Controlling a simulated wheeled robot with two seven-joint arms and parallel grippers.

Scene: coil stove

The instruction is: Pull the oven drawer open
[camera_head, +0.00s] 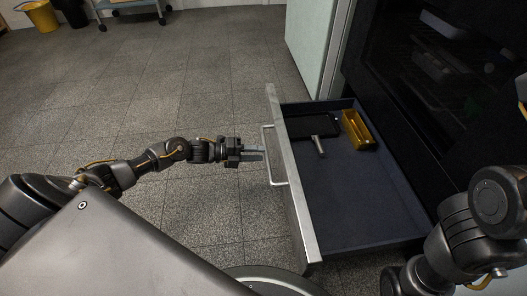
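The oven drawer (352,212) is pulled well out below the dark oven, and its inside shows. Its pale front panel (291,185) carries a bar handle (267,143) facing left. My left gripper (258,153) points right at the middle of the handle, with its fingertips close to the bar. A small gap shows between its fingers, and I cannot tell whether they touch the bar. My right arm shows at the lower right, but its gripper is out of view.
A yellow box (358,130), a dark flat pan or tray (308,127) and a light handle-like piece (318,146) lie at the drawer's far end. A pale cabinet (309,40) stands behind. The tiled floor to the left is clear. A yellow bucket (41,17) and cart (128,4) are far off.

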